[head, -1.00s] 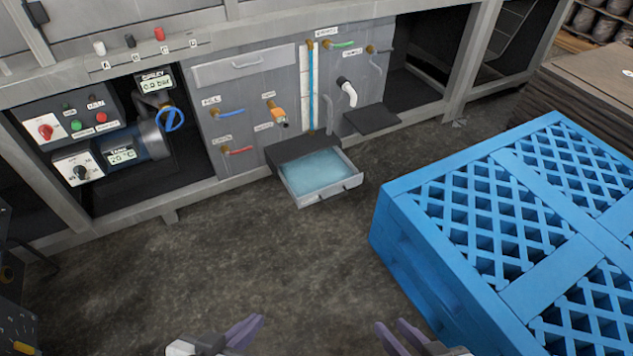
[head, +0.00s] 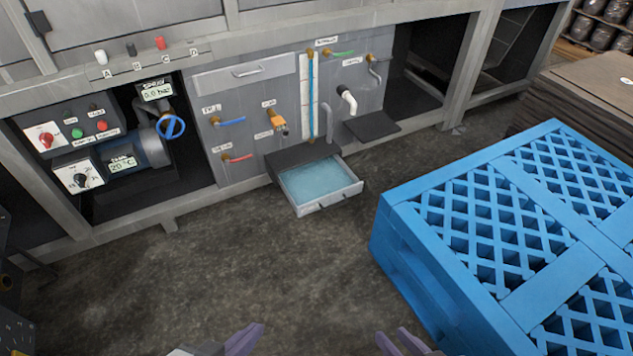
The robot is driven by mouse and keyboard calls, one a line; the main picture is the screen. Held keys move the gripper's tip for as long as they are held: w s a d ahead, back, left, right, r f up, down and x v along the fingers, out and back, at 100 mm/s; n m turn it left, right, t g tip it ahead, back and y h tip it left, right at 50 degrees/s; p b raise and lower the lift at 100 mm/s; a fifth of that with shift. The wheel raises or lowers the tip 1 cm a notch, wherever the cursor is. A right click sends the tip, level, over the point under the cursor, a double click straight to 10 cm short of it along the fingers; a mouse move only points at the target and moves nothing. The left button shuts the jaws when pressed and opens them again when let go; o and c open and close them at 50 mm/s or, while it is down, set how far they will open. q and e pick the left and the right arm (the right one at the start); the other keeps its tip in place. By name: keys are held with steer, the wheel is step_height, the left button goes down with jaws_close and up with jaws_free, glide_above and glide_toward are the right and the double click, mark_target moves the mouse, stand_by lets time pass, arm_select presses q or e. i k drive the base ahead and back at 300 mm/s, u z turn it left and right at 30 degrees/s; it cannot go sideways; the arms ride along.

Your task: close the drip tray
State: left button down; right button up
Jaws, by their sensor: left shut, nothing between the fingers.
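My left gripper (head: 258,327) is shut and empty at the bottom edge of the head view. My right gripper (head: 391,333) is at the bottom edge too, its two fingertips apart with nothing between them. Both grippers are well short of the tray, and their rear parts are cut off by the frame.
A large blue slatted pallet box (head: 400,215) stands to the right of the tray. A dark shelf (head: 372,126) juts from the panel beside the tray. A closed drawer (head: 245,73) and several valves are above. The dark floor (head: 220,260) before the tray is clear.

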mark_target(311, 187)
steer(key=u, duration=0.45)
steer(key=i, duration=0.9)
steer(key=z, duration=0.1)
